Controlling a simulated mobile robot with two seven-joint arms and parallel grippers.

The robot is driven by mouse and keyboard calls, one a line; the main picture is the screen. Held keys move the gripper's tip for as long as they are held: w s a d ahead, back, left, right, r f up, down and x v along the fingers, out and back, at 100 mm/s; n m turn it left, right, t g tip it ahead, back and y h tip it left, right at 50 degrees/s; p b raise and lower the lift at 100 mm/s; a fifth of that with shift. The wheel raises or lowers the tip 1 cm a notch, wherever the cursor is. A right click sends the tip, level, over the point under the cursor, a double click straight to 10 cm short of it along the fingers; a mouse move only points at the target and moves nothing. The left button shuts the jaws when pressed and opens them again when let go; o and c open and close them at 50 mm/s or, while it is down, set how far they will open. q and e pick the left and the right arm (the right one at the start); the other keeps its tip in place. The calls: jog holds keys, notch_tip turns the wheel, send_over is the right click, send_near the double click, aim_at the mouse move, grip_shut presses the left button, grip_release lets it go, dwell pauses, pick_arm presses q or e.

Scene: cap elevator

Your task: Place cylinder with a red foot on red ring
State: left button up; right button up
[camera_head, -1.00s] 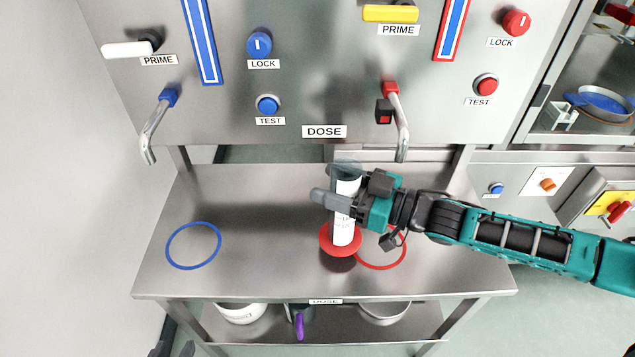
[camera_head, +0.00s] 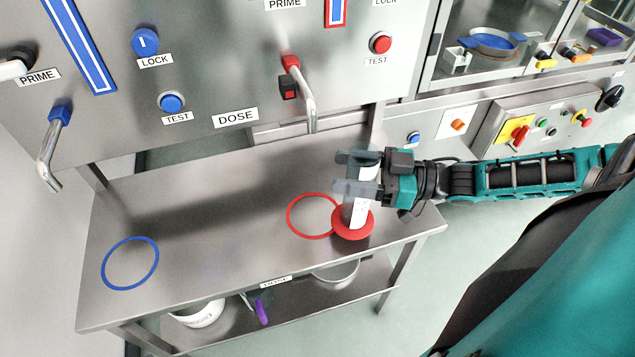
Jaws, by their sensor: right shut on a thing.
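The white cylinder (camera_head: 357,213) with its wide red foot (camera_head: 353,223) is upright or nearly so, near the right end of the steel table. My right gripper (camera_head: 348,172) is shut around its upper part from the right. The red ring (camera_head: 289,216) lies flat on the table, just left of the foot. The foot overlaps the ring's right edge in the picture and is not centred on it. I cannot tell whether the foot touches the table. My left gripper is not in view.
A red-collared spout (camera_head: 308,108) hangs behind the red ring, near the cylinder. A blue ring (camera_head: 105,270) lies at the table's left, with a blue-collared spout (camera_head: 48,158) behind it. The table middle (camera_head: 215,220) is clear. Pots stand on the shelf below.

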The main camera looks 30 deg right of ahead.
jog(key=s+d+p, duration=0.1)
jog(key=s+d, duration=0.2)
jog(key=d, duration=0.6)
jog(key=w+a+f+g+b, duration=0.1)
jog(key=w+a+f+b, duration=0.1)
jog(key=w+a, duration=0.9)
jog(key=shift+a+f+n, duration=0.3)
jog(key=shift+a+f, duration=0.35)
jog(key=shift+a, duration=0.65)
jog(key=shift+b, duration=0.3)
jog(key=shift+f, duration=0.15)
jog(key=o, duration=1.5)
jog(key=shift+o, duration=0.2)
